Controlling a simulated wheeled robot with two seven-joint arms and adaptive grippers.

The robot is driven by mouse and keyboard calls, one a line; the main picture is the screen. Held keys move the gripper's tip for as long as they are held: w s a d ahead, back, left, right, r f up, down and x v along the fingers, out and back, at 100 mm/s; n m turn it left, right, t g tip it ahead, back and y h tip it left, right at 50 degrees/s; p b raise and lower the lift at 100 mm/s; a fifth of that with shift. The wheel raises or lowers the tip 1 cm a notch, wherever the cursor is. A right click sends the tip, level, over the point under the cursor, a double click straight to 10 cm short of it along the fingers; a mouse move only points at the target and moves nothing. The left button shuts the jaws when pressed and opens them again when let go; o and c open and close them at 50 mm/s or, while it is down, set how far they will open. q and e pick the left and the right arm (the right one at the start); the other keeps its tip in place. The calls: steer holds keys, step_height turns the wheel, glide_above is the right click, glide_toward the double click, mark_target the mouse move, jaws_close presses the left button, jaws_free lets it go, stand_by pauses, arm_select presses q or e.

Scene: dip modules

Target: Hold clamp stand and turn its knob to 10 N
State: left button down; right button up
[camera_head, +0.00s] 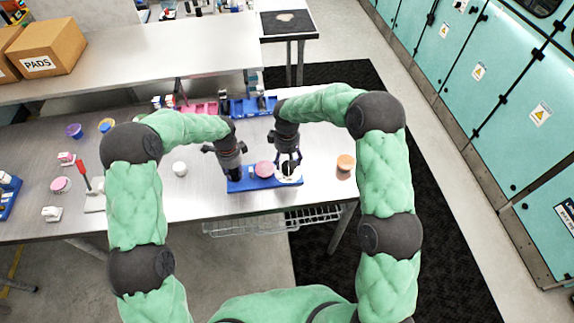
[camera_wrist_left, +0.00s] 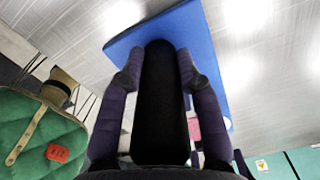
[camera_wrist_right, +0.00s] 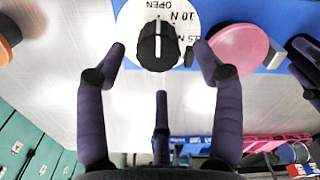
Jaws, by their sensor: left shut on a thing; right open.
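The clamp stand has a blue base (camera_head: 250,184) near the table's front edge; the base shows in the left wrist view (camera_wrist_left: 205,45). My left gripper (camera_head: 234,174) is shut on its black post (camera_wrist_left: 160,100), fingers on both sides. A white dial (camera_wrist_right: 128,27) on the stand's right carries a black knob (camera_wrist_right: 157,48). Printing by the knob includes "OPEN" and "10 N". The knob's white line points up in the right wrist view, towards the printing; the exact mark is hard to tell. My right gripper (camera_wrist_right: 159,48) is open over the dial, its fingertips apart around the knob.
A pink disc (camera_wrist_right: 237,48) lies beside the dial on the stand. An orange round piece (camera_head: 346,162) stands to the right. A white cup (camera_head: 180,168) and a red-handled tool (camera_head: 83,172) are on the left. Blue and pink bins (camera_head: 200,108) stand behind.

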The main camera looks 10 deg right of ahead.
mark_target(287, 165)
steer(key=shift+f, duration=2.1)
steer(key=c, duration=1.1)
